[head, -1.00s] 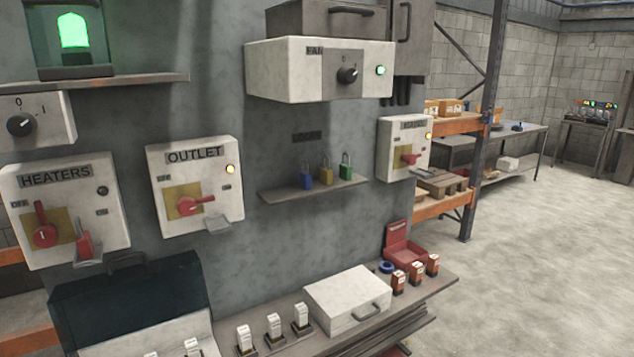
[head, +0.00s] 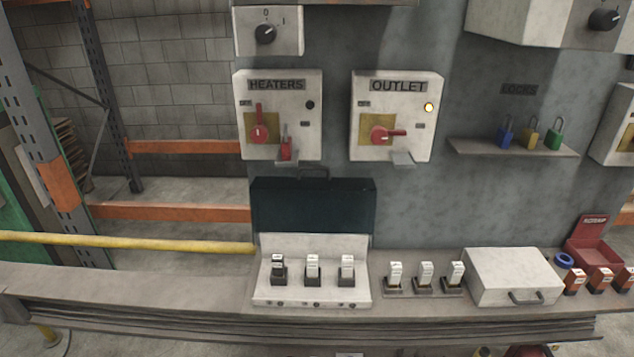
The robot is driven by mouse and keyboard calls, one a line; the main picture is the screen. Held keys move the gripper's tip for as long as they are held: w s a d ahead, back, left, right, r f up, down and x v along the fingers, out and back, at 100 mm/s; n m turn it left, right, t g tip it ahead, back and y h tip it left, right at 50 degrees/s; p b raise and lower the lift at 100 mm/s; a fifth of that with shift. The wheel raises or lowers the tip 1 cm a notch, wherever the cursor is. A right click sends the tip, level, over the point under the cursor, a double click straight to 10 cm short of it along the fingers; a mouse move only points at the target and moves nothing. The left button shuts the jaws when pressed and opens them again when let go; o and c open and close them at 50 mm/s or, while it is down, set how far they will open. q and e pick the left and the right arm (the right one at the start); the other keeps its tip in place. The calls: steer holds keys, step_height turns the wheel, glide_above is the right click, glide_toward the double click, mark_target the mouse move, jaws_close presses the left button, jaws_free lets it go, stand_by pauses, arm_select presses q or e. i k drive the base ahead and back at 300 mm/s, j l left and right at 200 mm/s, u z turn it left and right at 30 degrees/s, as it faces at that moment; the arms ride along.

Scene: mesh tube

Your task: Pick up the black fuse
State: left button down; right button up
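Three fuses stand in a row in an open white fuse box with a raised dark lid (head: 312,205). The left fuse (head: 278,268) shows a dark band near its top and may be the black fuse; it is too small to be sure. The middle fuse (head: 312,268) and right fuse (head: 347,268) have white bodies over dark bases. Several more fuses stand on the bench to the right: white ones with dark bases (head: 426,276) and red-brown ones (head: 600,280). Neither of my grippers is in view.
A closed white box (head: 512,275) sits on the bench (head: 205,288), near a blue tape roll (head: 563,260) and an open red box (head: 592,242). Above are the HEATERS (head: 281,115) and OUTLET (head: 395,115) switch boxes and a padlock shelf (head: 512,148). A yellow rail (head: 130,242) crosses at left.

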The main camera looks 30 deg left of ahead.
mark_target(279, 262)
steer(key=u, duration=1.3)
